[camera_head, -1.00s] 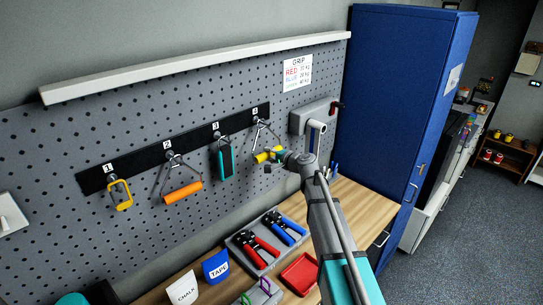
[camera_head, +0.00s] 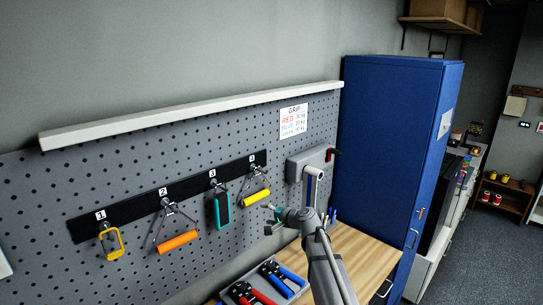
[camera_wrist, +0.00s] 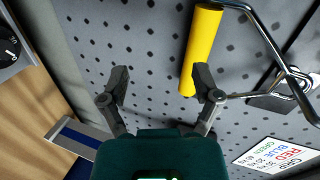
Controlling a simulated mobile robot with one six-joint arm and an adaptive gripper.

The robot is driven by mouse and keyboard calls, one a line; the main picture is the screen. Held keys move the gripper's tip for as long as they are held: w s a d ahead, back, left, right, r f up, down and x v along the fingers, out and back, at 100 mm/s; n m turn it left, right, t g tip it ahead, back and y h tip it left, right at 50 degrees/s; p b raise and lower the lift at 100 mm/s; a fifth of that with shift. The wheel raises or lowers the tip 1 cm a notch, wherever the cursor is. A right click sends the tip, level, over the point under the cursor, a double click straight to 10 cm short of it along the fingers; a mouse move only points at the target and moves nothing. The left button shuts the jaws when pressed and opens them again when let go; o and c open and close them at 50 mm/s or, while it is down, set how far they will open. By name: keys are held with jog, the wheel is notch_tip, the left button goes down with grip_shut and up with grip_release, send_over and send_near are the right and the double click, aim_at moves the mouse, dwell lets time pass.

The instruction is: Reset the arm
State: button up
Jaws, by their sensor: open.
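My gripper (camera_head: 280,216) is open and empty, in front of the pegboard, a little right of and below the yellow-grip handle. In the wrist view its two fingers (camera_wrist: 160,84) are spread with only pegboard between the tips. The yellow-grip handle (camera_head: 257,197) hangs by its metal frame from hook 4. It also shows in the wrist view (camera_wrist: 203,45), beyond and above the right fingertip; I cannot tell the exact gap.
A yellow handle (camera_head: 111,242), an orange-grip handle (camera_head: 177,242) and a teal one (camera_head: 222,211) hang at hooks 1 to 3 on the pegboard (camera_head: 60,190). A blue cabinet (camera_head: 385,150) stands right.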

jog(key=s+d+f+n+g+h+b, duration=0.2)
jog(key=s+d+f+g+h+b, duration=0.1)
jog(key=s+d+f, duration=0.3)
jog(key=s+d+f+n+g+h+b, duration=0.2)
jog(key=s+d+f, duration=0.4)
jog(key=s, duration=0.9)
jog(key=s+d+f+n+g+h+b, duration=0.3)
jog(key=s+d+f, duration=0.4)
jog(key=s+f, duration=0.3)
jog(key=shift+s+f+g+h+b, duration=0.4)
jog(key=shift+f+g+h+b, duration=0.55)
jog(key=shift+h, duration=0.45)
jog(key=shift+r, duration=0.15)
